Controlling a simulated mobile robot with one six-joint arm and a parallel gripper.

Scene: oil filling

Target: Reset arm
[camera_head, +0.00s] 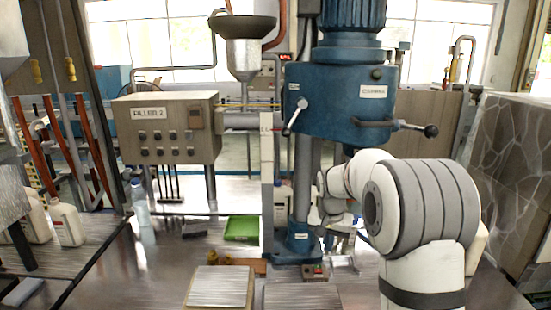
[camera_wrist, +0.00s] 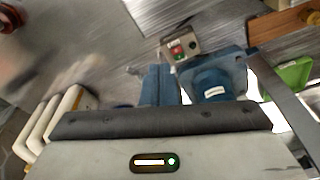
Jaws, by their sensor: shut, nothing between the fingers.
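My gripper (camera_head: 338,222) is small and partly hidden behind my own white and grey arm in the head view. It hangs low in front of the blue drill-press-like machine (camera_head: 340,95), just right of its column. It is shut, with nothing seen held in it. In the wrist view, the gripper housing with a dark strip and a green light fills the bottom. Beyond it are the machine's blue base (camera_wrist: 212,82) and a small grey control box with red and green buttons (camera_wrist: 180,46). I cannot tell any contact between gripper and machine.
A filler control panel (camera_head: 165,130) stands at left. A green tray (camera_head: 241,228) lies left of the machine base. White jugs (camera_head: 67,222) stand at far left. White containers (camera_wrist: 55,118) show at left in the wrist view. A stone-patterned block (camera_head: 510,170) stands at right.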

